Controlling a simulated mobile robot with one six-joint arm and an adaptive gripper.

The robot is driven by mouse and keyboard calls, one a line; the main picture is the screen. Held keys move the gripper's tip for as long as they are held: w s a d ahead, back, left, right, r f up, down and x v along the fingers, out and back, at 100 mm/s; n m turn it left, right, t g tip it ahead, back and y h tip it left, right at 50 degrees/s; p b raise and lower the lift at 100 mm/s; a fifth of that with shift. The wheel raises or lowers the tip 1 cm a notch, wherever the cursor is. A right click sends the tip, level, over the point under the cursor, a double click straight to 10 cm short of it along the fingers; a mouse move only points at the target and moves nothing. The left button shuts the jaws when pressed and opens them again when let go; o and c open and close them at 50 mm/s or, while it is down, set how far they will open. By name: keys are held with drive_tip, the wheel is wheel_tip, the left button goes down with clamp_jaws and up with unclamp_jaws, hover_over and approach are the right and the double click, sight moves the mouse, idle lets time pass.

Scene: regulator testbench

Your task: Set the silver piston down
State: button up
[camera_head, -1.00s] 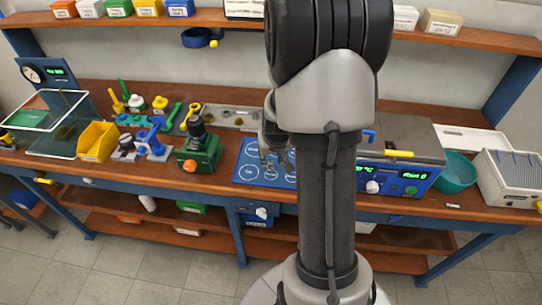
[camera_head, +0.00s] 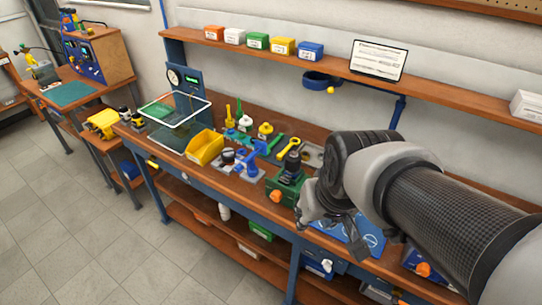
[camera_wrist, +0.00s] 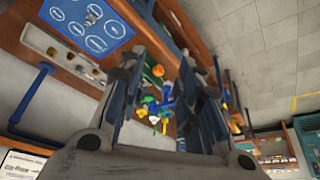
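My gripper (camera_wrist: 160,72) shows in the wrist view with its two fingers spread apart, and I see nothing held between them. In the head view my gripper (camera_head: 335,212) hangs above the bench, just right of the green fixture (camera_head: 288,188) and over the blue mat (camera_head: 372,240). The blue mat (camera_wrist: 88,22) with white circles is at the upper left of the wrist view. A small pale object (camera_wrist: 93,11) lies on it; I cannot tell whether it is the silver piston. I cannot make out the piston for certain in the head view.
A yellow bin (camera_head: 204,148), a blue fixture (camera_head: 252,158) and several coloured tools stand left of the green fixture. A clear-walled tray (camera_head: 178,128) is farther left. A shelf (camera_head: 345,70) with small boxes runs above the bench. Open floor (camera_head: 120,240) lies in front.

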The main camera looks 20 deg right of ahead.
drive_tip(key=s+a+r+n, duration=0.1)
drive_tip(key=s+a+r, duration=0.1)
drive_tip(key=s+a, duration=0.2)
drive_tip(key=s, duration=0.3)
drive_tip(key=shift+s+a+n+y, duration=0.3)
drive_tip(key=shift+s+a+n, duration=0.1)
